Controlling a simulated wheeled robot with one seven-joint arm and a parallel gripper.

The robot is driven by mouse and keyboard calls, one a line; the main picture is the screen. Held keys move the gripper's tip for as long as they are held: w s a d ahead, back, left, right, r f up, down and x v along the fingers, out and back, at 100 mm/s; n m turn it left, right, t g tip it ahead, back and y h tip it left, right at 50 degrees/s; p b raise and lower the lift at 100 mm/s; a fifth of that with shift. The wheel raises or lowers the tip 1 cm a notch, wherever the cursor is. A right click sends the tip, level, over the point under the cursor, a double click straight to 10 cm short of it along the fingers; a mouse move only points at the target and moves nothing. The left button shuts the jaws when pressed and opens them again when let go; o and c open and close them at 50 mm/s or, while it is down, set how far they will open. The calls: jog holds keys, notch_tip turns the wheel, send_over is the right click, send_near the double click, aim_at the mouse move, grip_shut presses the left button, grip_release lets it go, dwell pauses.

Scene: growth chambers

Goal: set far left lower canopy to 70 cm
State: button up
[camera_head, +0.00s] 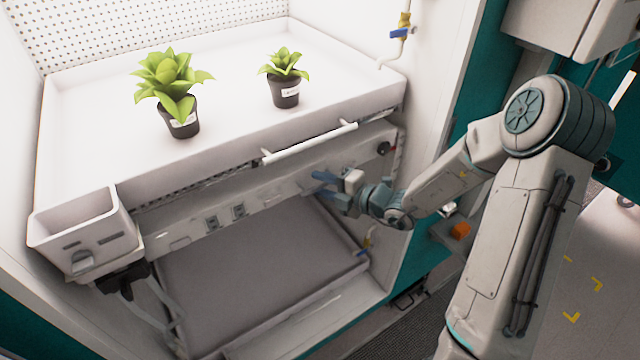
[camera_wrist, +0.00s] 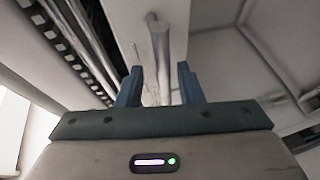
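The lower canopy (camera_head: 275,196) is a pale, shallow unit under the upper plant tray, with small switches on its front. A white bar handle (camera_head: 310,142) runs along the front, just under the tray's edge. My gripper (camera_head: 318,185) is below this handle, near the right part of the canopy front, its blue fingers pointing left. In the wrist view my gripper (camera_wrist: 160,82) has its fingers apart, with a pale bar (camera_wrist: 161,50) showing in the gap between them. I cannot tell whether the bar lies between the fingers or beyond them. No height reading is legible.
The upper tray (camera_head: 225,85) holds two potted plants (camera_head: 182,122) (camera_head: 285,93). A white box (camera_head: 85,235) hangs at the tray's front left corner. A grey lower tray (camera_head: 250,280) below the canopy is empty. The chamber's right wall (camera_head: 430,70) stands close to my arm.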

jog(key=b+v, duration=0.1)
jog(key=v, duration=1.2)
jog(key=shift+r, duration=0.1)
jog(key=s+a+r+n+g+h, duration=0.15)
jog(key=s+n+g+h, duration=0.35)
jog(key=n, duration=0.6)
jog(key=s+a+r+n+g, duration=0.1)
jog(key=s+a+n+g, duration=0.2)
jog(key=s+n, duration=0.7)
jog(key=s+d+r+n+t+h, duration=0.1)
jog(key=s+d+r+n+h, duration=0.1)
jog(key=n, duration=0.9)
jog(key=s+d+r+n+t+h, duration=0.1)
jog(key=d+r+n+h, duration=0.4)
jog(key=n, duration=0.6)
jog(key=shift+s+d+r+n+t+h, duration=0.3)
jog(key=shift+s+d+r+t+h, duration=0.15)
jog(key=shift+d+h, duration=0.35)
jog(key=shift+w+f, duration=0.1)
